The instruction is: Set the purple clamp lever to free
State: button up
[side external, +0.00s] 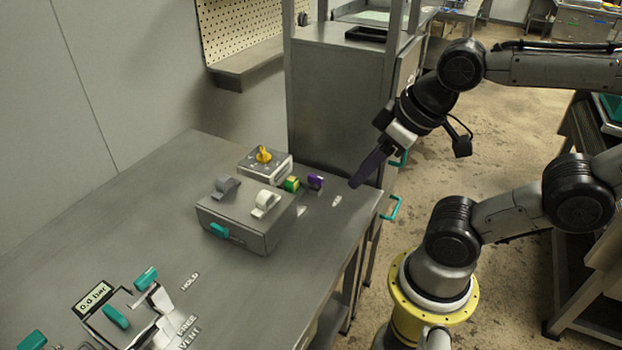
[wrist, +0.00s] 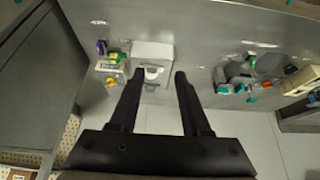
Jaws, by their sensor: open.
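The purple clamp lever (side external: 315,182) is small and sits at the back right of the steel bench, beside a green and yellow block (side external: 292,184). In the wrist view the purple lever (wrist: 101,47) is at the upper left, outside my fingers. My gripper (side external: 355,184) is above the bench's right edge, to the right of the purple lever and apart from it. In the wrist view my gripper (wrist: 160,73) has its dark fingers spread with nothing held. The lever's exact setting is too small to tell.
A grey box (side external: 238,231) with grey, white and teal levers stands left of the purple lever. A small box with a yellow knob (side external: 264,156) is behind. A gauge unit (side external: 93,298) with teal handles is at the front left. Bare bench lies between.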

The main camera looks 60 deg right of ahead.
notch_tip(320, 180, up, 2)
jog(key=w+n, duration=0.2)
jog(key=m+g, duration=0.2)
jog(key=g, duration=0.4)
send_over(316, 176)
notch_tip(316, 176, down, 10)
notch_tip(316, 176, down, 14)
jog(key=shift+r, duration=0.1)
grip_shut()
